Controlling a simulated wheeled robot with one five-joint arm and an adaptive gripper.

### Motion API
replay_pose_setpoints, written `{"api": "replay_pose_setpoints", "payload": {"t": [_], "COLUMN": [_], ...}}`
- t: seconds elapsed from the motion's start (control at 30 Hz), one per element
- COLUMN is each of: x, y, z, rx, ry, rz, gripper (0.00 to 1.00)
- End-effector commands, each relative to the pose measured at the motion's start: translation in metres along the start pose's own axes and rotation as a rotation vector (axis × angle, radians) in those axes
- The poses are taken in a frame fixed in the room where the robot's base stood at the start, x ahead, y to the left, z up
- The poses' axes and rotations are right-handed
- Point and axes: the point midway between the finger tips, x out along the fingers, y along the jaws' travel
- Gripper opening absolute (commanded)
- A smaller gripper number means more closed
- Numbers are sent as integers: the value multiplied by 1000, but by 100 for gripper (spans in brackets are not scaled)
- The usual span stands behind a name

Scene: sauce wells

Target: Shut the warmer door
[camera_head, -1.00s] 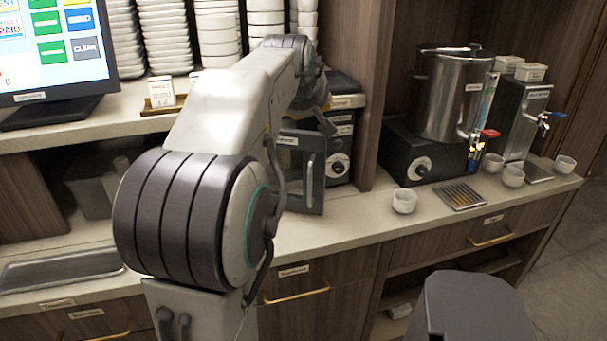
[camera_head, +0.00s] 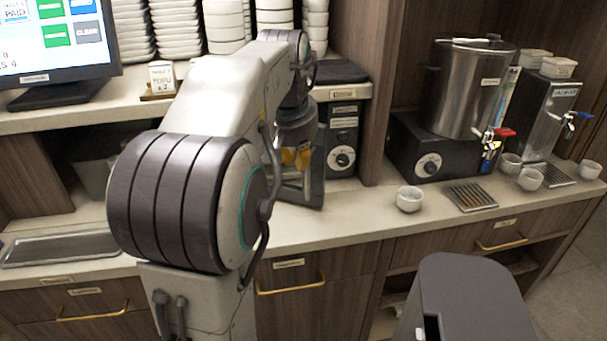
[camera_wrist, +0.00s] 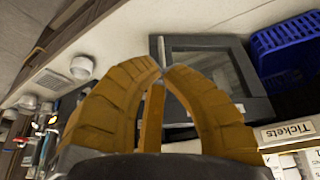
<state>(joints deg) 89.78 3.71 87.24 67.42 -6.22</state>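The warmer (camera_head: 343,140) is a dark box with a dial, under the shelf behind my arm in the head view. Its dark-framed door (camera_head: 313,190) stands open, sticking out over the counter; my arm hides part of it. The wrist view shows a dark-framed window panel (camera_wrist: 262,80), apparently this door, with a grey handle bar (camera_wrist: 159,45) along its left edge. My gripper (camera_head: 298,158) has yellow-brown fingers and is in front of the door. In the wrist view its fingertips (camera_wrist: 162,72) come together at the handle's near end. I cannot tell whether they touch it.
A white cup (camera_head: 409,198) and a drip tray (camera_head: 470,196) sit on the counter to the right, before a steel urn (camera_head: 468,88). A wooden divider stands right of the warmer. A blue basket (camera_wrist: 285,50) shows in the wrist view. Counter between warmer and cup is clear.

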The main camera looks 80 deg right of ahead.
Motion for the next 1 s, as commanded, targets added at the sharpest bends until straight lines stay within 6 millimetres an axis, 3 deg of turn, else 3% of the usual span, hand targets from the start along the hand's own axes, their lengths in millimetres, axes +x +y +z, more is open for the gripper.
{"api": "replay_pose_setpoints", "payload": {"t": [0.27, 0.47, 0.83, 1.0], "x": [8, 33, 98, 103], "y": [0, 0, -1, 1], "z": [0, 1, 0, -15], "rx": [94, 94, 93, 93], "ry": [-4, -7, -7, -4], "rz": [0, -1, -1, -1], "gripper": [0, 0, 0, 0]}}
